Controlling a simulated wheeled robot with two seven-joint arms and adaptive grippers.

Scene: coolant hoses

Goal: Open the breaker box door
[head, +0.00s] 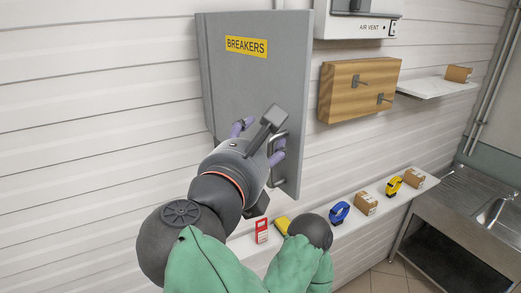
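The grey breaker box door (235,85) carries a yellow BREAKERS label (246,47). It stands swung out from the wall, its right edge nearer to me than its left edge. The gripper body covers part of the handle, so firm contact cannot be made out. The box interior is hidden behind the door. My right gripper is not in view.
A white air vent unit (356,24) and a wooden board with hooks (345,100) are right of the door. Below runs a narrow shelf (408,192) with a blue tape dispenser (339,212), a yellow one (393,186) and small boxes. A sink (490,210) stands far right.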

